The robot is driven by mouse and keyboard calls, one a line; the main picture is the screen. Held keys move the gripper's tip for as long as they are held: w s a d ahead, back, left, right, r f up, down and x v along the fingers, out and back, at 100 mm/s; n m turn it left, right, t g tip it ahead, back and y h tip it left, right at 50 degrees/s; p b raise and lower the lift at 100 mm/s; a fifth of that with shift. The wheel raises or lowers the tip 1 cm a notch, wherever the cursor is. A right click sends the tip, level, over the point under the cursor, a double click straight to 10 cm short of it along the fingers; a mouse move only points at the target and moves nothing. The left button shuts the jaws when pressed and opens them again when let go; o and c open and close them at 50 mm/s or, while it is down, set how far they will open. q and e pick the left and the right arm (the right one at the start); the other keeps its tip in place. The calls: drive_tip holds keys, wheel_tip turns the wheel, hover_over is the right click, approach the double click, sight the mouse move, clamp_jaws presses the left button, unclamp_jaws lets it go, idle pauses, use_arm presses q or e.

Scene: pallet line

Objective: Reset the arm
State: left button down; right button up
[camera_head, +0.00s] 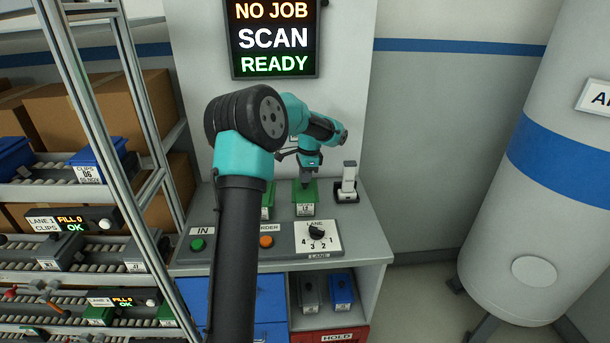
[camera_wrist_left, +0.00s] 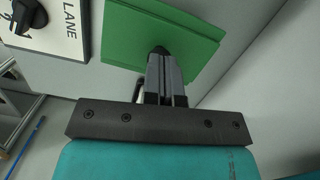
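My left gripper (camera_head: 305,182) points down at a green box (camera_head: 306,210) with a small white label, on the grey workbench. In the left wrist view the two grey fingers (camera_wrist_left: 162,62) are close together, with their tips at a dark knob on the top of the green box (camera_wrist_left: 190,32). They look shut on that knob; the grip itself is partly hidden. My left arm crosses the middle of the head view and covers part of the bench. My right gripper is not in view.
A lane dial (camera_head: 317,234) sits in front of the box. A white device (camera_head: 348,182) stands to its right. The screen (camera_head: 274,38) reads NO JOB, SCAN, READY. A rack with bins (camera_head: 98,158) is at left, a white tank (camera_head: 560,170) at right.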

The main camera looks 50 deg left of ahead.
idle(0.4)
use_arm(q)
drive_tip(key=shift+r, duration=3.55)
drive_tip(key=shift+d+f, duration=0.1)
